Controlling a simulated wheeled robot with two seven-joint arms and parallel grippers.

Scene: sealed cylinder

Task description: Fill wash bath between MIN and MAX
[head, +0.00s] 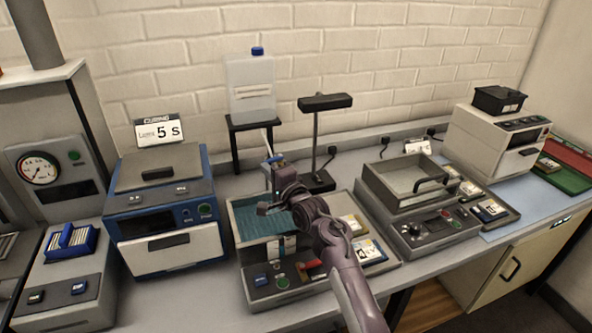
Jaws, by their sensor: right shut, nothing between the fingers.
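The wash bath (251,222) is the open teal basin in the grey unit at the middle of the bench. Its MIN and MAX marks are too small to read, and my right arm hides part of it. A translucent container with a blue cap (250,92) stands on a black stand behind it. A pale tube runs down from it to a small tap with blue on it (273,160). My right gripper (274,180) is shut and empty, just below the tap and above the basin's back edge; I cannot tell whether it touches the tap. My left gripper is not in view.
A blue curing unit (160,210) stands left of the bath. A black lamp on a post (324,103) rises close behind my right arm. A white machine (497,140) stands farther right.

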